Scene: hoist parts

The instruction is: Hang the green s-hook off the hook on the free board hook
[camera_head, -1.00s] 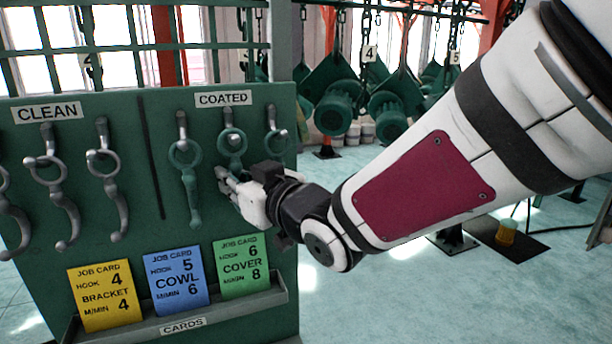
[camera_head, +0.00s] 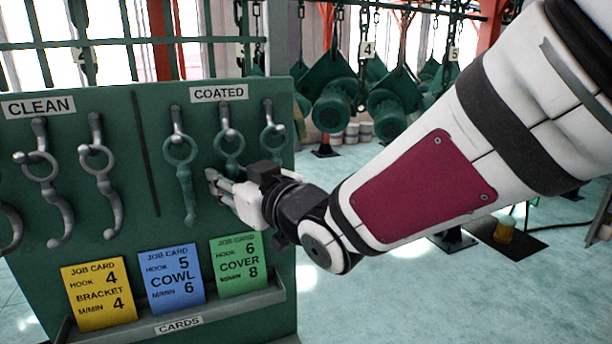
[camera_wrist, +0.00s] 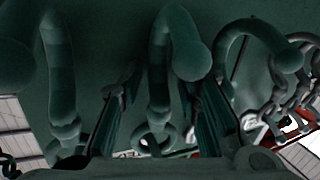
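Several green s-hooks hang by their rings under the COATED label. The left one (camera_head: 184,176) shows whole. The middle one (camera_head: 229,146) and the right one (camera_head: 272,139) show mainly their rings; my arm hides their lower parts. My gripper (camera_head: 214,183) is at the board just below the middle ring. In the wrist view the stem of a green s-hook (camera_wrist: 159,85) stands between my gripper's two fingers (camera_wrist: 155,115), with gaps visible on both sides. Other green s-hooks show at left (camera_wrist: 58,75) and right there. I see no empty board hook.
Grey s-hooks (camera_head: 105,190) hang under the CLEAN label, left of a dark divider. Yellow, blue and green job cards (camera_head: 171,279) stand in a ledge (camera_head: 215,312) below. Green hoist parts (camera_head: 335,105) hang on chains behind the board. Open floor lies to the right.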

